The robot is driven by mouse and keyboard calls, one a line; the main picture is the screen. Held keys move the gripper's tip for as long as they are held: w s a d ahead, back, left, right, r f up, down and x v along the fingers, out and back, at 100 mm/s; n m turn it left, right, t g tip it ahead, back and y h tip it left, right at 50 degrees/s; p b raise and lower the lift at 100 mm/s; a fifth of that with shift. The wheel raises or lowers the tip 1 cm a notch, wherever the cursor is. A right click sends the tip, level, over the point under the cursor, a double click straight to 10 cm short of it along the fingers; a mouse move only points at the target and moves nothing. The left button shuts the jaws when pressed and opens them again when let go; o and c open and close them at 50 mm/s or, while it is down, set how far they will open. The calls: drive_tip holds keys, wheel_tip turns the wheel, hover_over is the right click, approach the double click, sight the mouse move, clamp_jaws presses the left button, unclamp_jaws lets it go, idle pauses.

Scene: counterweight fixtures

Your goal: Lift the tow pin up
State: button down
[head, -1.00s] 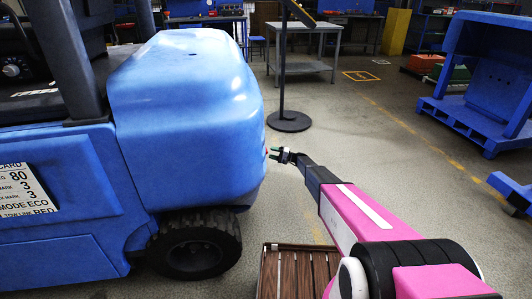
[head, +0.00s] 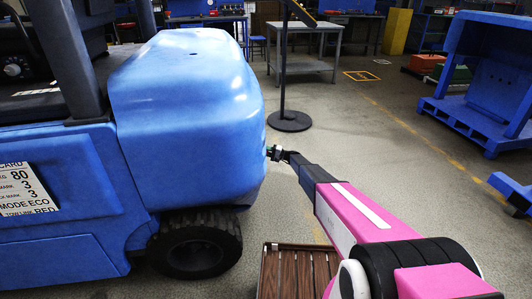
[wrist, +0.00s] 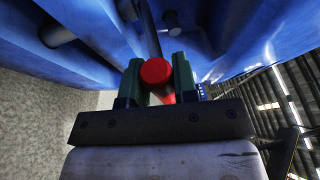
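The tow pin (wrist: 156,71) shows in the wrist view as a round red head with a bit of red below it. It sits at the rear of a blue truck (head: 190,110). My gripper (wrist: 157,82) has its two green fingers on either side of the red head, with little or no gap visible. I cannot tell whether the fingers press on the pin. In the head view my gripper (head: 272,152) reaches the truck's rear edge, and the pin is not clearly visible there.
A black rear wheel (head: 195,245) is below the truck body. A brown slatted surface (head: 297,272) lies beside my arm. A post on a round black base (head: 289,121) stands behind. A blue pallet structure (head: 470,120) is at right. The floor between is open.

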wheel_tip(320, 180, up, 9)
drive_tip(key=shift+r, duration=0.1)
idle(0.3)
drive_tip(key=c, duration=0.9)
unclamp_jaws()
drive_tip(key=shift+d, duration=0.15)
drive_tip(key=s+d+f, duration=0.1)
drive_tip(key=d, duration=0.9)
drive_tip(key=shift+s+d+f, duration=0.15)
drive_tip(key=shift+f, duration=0.25)
